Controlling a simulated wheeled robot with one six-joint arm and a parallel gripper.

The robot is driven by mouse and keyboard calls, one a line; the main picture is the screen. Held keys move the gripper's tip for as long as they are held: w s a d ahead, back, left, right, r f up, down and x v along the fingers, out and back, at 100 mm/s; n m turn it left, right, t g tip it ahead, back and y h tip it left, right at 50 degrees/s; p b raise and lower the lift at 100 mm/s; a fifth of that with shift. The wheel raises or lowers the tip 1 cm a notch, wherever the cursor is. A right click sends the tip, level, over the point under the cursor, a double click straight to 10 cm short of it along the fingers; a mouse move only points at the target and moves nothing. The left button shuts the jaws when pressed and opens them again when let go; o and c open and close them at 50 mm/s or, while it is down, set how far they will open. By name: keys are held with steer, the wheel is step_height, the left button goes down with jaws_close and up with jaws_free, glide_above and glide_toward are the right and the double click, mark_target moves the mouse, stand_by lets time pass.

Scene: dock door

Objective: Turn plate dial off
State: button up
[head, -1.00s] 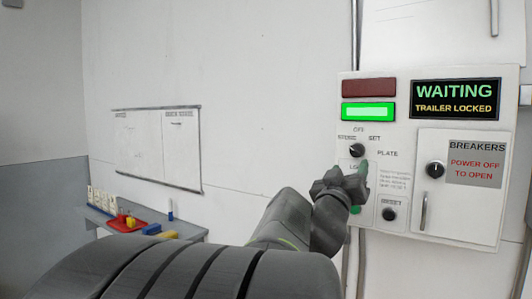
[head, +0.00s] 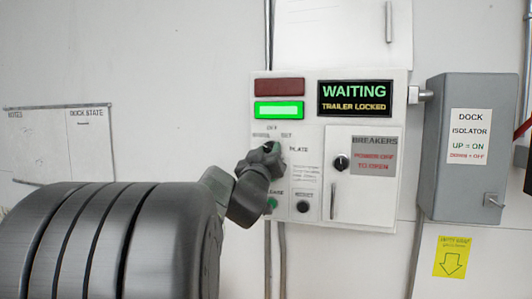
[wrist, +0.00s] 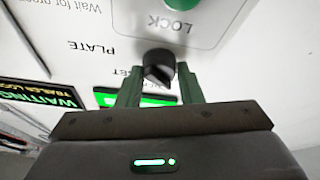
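The plate dial is a black round knob on the white control panel (head: 312,215). In the wrist view the plate dial (wrist: 158,64) sits between my two green fingertips, with a small gap on each side. My gripper (wrist: 159,78) is open around or just in front of it. In the head view my gripper (head: 270,155) is at the panel and mostly hides the dial. OFF is printed above the dial, with SET to its upper right and PLATE at the right. The pointer's exact direction is unclear.
A green lamp (head: 279,110) is lit beside a display (head: 355,98) reading WAITING, TRAILER LOCKED. A green button (head: 271,204) and a black reset button (head: 303,206) are below the dial. The breakers door (head: 365,200) and grey dock isolator box (head: 470,150) are at the right.

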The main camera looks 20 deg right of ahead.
steer(key=c, duration=0.3)
steer(key=shift+m, duration=0.3)
steer(key=m+g+h+p, duration=0.1)
steer(key=m, duration=0.2)
steer(key=m+g+h+p, duration=0.1)
steer(key=m+p, duration=0.1)
steer(key=m, duration=0.1)
steer(key=shift+w+a+r+g+h, duration=0.1)
steer(key=shift+a+r+g+h, duration=0.1)
steer(key=shift+g+h, duration=0.15)
steer(key=m+g+p, duration=0.1)
steer(key=m, duration=0.2)
steer(key=m+g+h+p, duration=0.1)
steer(key=m+g+p, duration=0.1)
steer(key=m, duration=0.2)
steer(key=shift+h, duration=0.25)
steer(key=shift+f, duration=0.1)
steer(key=o, duration=1)
